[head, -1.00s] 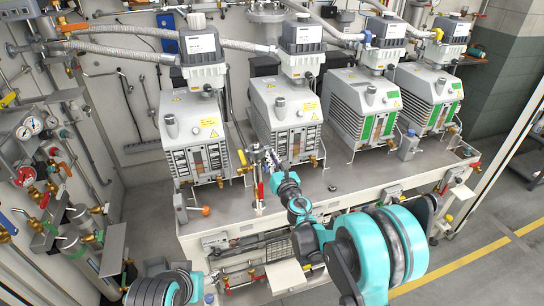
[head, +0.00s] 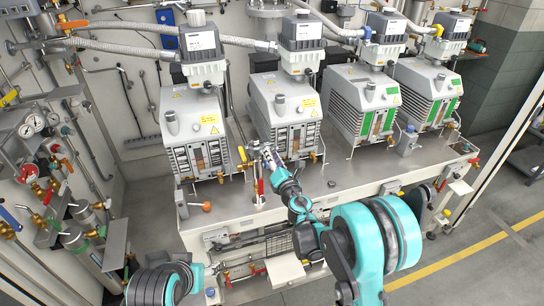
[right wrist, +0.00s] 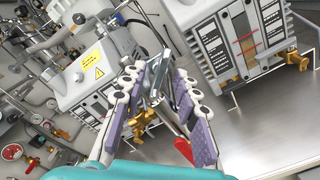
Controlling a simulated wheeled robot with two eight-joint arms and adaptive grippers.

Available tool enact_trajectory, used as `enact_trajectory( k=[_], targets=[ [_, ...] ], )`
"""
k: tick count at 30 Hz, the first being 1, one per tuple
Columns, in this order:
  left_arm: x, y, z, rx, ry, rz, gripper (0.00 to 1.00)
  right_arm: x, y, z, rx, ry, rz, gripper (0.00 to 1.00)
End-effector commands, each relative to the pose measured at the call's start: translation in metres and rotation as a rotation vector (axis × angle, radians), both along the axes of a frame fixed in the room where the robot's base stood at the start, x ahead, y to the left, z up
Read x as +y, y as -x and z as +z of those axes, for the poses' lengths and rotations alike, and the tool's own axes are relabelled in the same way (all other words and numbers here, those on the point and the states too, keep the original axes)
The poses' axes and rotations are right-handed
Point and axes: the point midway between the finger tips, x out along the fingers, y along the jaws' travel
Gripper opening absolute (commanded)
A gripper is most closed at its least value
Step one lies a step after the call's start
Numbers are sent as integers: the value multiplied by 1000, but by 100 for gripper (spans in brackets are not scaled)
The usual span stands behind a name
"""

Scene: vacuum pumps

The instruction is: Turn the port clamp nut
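A small metal clamp fitting (right wrist: 160,72), which looks like the port clamp, shows between my right gripper's fingertips in the right wrist view. Its nut is too small to tell apart. A brass valve (right wrist: 140,122) lies behind it. My right gripper (right wrist: 160,80) has its two purple-padded fingers apart, one on each side of the fitting; I cannot tell whether they touch it. In the head view the right gripper (head: 268,155) is at the port stand in front of the second pump (head: 284,108) from the left and partly hides the fitting. My left gripper cannot be made out.
Several grey pumps stand in a row on the metal bench (head: 335,200). A red lever (right wrist: 184,150) is close below the right finger. A gauge and valve panel (head: 50,160) is at the left. The bench front right of my arm is mostly clear.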

Motion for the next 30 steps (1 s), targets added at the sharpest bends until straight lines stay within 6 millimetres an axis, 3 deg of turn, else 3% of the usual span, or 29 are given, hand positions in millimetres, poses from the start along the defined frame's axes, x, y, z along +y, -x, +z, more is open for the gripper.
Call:
enact_trajectory(
  k=[20, 30],
  targets=[
    [0, 0, -3, 0, 0, 0, 56, -5, 13, 0, 0, 1, 0, 31],
    [0, 0, -9, 0, 0, 0, 56, -15, 44, -1, 0, 1, 0, 31]
  ],
)
